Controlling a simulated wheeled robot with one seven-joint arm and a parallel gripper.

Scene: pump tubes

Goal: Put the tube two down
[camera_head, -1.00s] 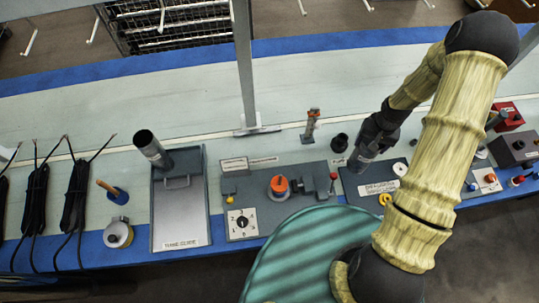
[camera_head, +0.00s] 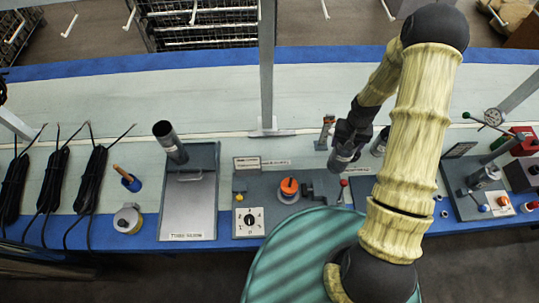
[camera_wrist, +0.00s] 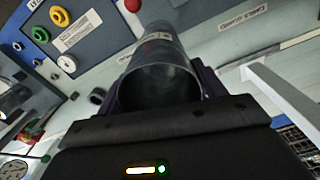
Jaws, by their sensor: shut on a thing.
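My gripper (camera_head: 347,148) is shut on a grey hollow tube (camera_head: 341,158) and holds it tilted above the bench, by the right end of the panel with the orange knob. In the wrist view the tube (camera_wrist: 163,82) sits between my fingers, its open end facing the camera. A second grey tube (camera_head: 169,142) leans up out of a grey tray (camera_head: 190,218) at the left. Which one is tube two cannot be told. The held tube's far end is hidden in the wrist view.
The panel (camera_head: 262,183) has an orange knob (camera_head: 289,187) and a white dial (camera_head: 249,221). A small upright stand (camera_head: 325,133) is just behind my gripper. A dark cylinder (camera_head: 380,141) stands to its right. Black cable bundles (camera_head: 52,182) lie at the far left. The bench behind is clear.

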